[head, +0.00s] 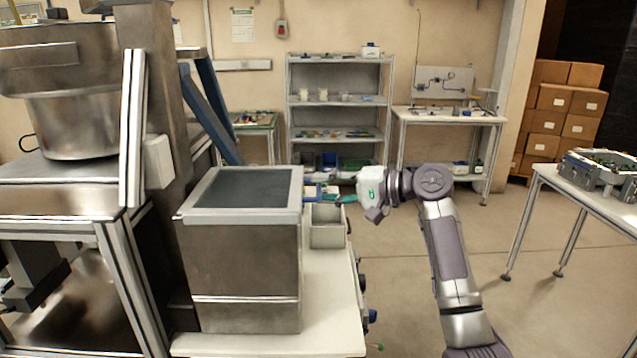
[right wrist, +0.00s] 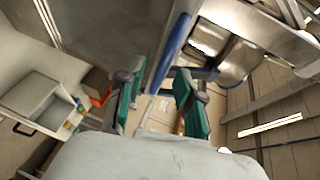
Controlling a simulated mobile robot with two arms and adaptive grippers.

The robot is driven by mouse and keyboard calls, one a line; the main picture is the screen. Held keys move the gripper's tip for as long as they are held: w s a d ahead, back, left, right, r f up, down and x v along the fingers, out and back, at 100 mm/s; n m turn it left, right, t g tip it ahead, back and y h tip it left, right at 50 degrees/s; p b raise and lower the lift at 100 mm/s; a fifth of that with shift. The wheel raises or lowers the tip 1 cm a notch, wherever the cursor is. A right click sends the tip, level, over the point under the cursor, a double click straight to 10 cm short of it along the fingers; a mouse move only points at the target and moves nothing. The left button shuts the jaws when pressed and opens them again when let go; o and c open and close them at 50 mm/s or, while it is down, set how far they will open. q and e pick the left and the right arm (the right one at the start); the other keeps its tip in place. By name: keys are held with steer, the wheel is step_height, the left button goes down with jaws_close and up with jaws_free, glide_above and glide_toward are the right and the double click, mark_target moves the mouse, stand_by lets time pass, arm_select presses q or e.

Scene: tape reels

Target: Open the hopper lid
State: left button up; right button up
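The hopper (head: 238,260) is a grey metal box on a white-topped bench in the head view. Its lid (head: 243,190), a pale frame around a dark panel, lies flat on top and is closed. My right gripper (head: 335,195) is just right of the hopper near lid height, pointing left. In the right wrist view its two teal fingers (right wrist: 160,100) are apart with nothing between the tips. A blue bar (right wrist: 174,48) runs along a grey metal surface beyond them; I cannot tell whether it is part of the lid. My left gripper is not in view.
A small grey open bin (head: 328,228) stands on the bench (head: 325,325) beside the hopper, below my right gripper. A metal machine with a round bowl (head: 70,115) and blue struts (head: 210,112) stands at left. Open floor (head: 405,300) lies to the right.

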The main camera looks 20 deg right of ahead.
steer(key=shift+x, duration=0.9)
steer(key=shift+f, duration=0.1)
jaws_close()
